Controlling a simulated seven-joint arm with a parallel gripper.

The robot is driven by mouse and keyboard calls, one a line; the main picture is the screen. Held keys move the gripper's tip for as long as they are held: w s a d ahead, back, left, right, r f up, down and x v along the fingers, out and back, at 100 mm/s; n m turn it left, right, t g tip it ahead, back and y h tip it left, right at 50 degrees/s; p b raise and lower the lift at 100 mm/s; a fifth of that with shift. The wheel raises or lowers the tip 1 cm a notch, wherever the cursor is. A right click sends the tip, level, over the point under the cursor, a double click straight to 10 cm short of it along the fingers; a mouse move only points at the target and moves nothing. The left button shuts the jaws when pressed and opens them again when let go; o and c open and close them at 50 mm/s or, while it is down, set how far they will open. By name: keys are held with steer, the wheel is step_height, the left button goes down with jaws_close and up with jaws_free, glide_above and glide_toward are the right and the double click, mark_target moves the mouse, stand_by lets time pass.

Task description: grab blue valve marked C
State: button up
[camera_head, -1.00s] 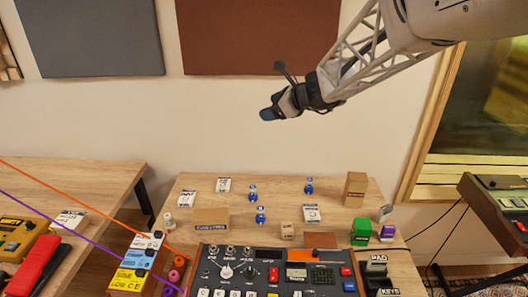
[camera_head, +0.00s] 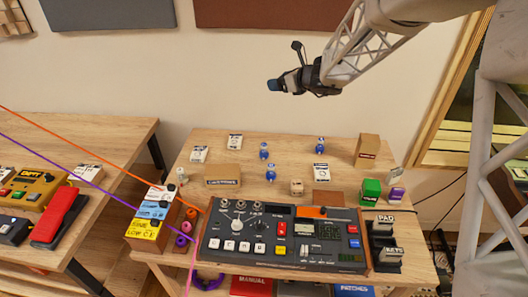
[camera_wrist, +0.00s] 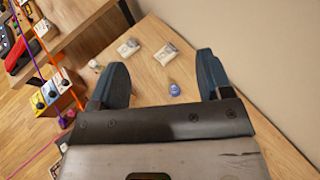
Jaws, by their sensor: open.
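Three small blue valves stand on the wooden table: one at the upper middle (camera_head: 264,151), one nearer the mixer (camera_head: 271,173) and one to the right (camera_head: 320,145). Their letters are too small to read, so I cannot tell which is C. My gripper (camera_head: 275,85) is open and empty, high above the back of the table, in front of the wall. In the wrist view, the blue fingers of my gripper (camera_wrist: 160,76) are wide apart, and one blue valve (camera_wrist: 174,90) shows between them, well beyond the tips. The other valves are not visible there.
A mixer (camera_head: 280,236) fills the front. Orange and purple cables cross the left.

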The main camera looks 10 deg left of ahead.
glide_toward(267, 152)
steer(key=x, duration=0.4)
steer(key=shift+w+r, duration=0.1)
steer(key=shift+r, duration=0.05)
steer(key=shift+a, duration=0.1)
steer(key=shift+x, duration=1.2)
steer(key=shift+w, duration=0.1)
steer(key=shift+f+x, duration=0.2)
steer(key=shift+x, duration=2.35)
steer(key=c, duration=1)
